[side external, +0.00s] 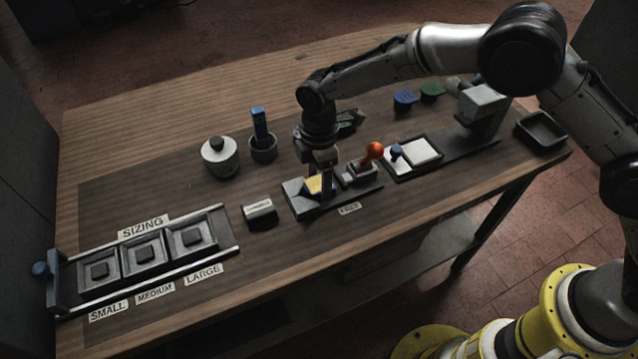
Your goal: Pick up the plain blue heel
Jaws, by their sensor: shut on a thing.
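My gripper (322,172) points down over the grey block marked as the press (302,206). It is shut on a small blue piece (327,184), which stands upright beside a yellow patch on the block. The fingers partly hide this piece, and I cannot tell whether it touches the block or whether it is the plain blue heel. A separate dark blue rounded piece (405,97) lies at the back of the table, apart from my gripper, next to a green one (432,90). Any markings on these are too small to tell.
An orange-knobbed lever (374,151) stands close right of my gripper. A cup with a blue tube (259,125) and a lidded white pot (219,158) stand to the left. The sizing tray (222,220) is at front left. A dark bin (540,131) is at far right.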

